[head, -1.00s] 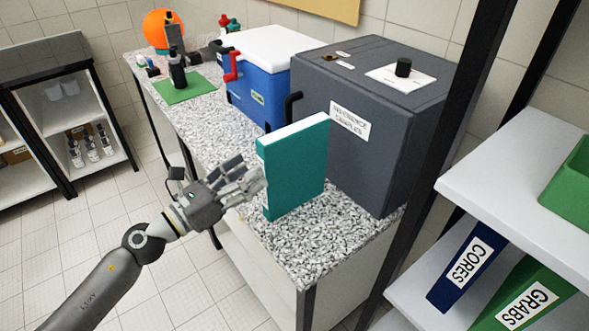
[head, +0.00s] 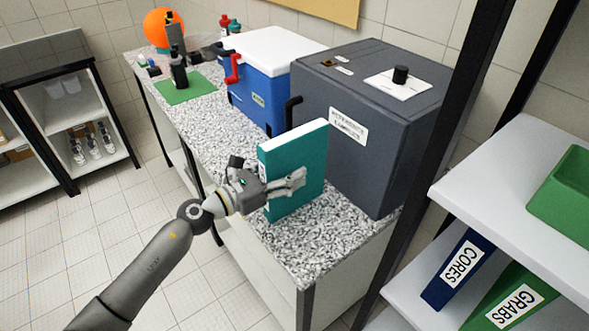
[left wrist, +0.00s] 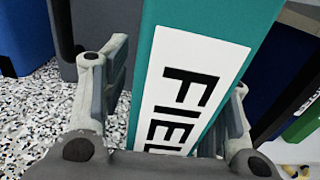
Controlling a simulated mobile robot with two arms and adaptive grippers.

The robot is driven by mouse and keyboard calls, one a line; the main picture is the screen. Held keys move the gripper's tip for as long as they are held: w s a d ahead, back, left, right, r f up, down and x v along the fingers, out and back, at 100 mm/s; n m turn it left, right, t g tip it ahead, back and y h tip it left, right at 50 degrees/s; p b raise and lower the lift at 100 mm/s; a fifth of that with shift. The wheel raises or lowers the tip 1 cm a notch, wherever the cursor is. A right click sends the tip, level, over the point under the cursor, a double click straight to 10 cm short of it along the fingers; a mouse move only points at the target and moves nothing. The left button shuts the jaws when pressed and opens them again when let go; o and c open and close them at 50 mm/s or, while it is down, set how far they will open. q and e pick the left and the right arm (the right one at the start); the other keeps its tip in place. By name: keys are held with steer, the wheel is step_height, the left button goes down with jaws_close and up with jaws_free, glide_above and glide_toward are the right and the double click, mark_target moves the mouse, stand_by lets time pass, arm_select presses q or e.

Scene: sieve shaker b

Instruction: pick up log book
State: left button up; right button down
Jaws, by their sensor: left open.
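The log book is a thick teal book (head: 308,160) with white page edges on top. It stands upright on the speckled counter, near its front end. My left gripper (head: 290,183) is at the book's spine, with one finger along the near cover. In the left wrist view, the teal spine (left wrist: 262,22) with a white label reading "FIEL" lies between the two open fingers of my left gripper (left wrist: 170,100). A gap shows between the left finger and the book. Whether the right finger touches it I cannot tell. My right gripper is not in view.
A dark grey box (head: 365,165) stands close behind the book, and a blue cooler (head: 258,100) with a white lid is farther back. A shelf (head: 480,180) with blue and green binders is at the right. Speckled counter (head: 310,245) is clear in front.

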arm_select(q)
steer(key=shift+w+d, duration=0.35)
steer(key=shift+d, duration=0.15)
steer(key=shift+a, duration=0.15)
steer(key=shift+c, duration=1)
jaws_close()
steer(key=shift+r, duration=0.1)
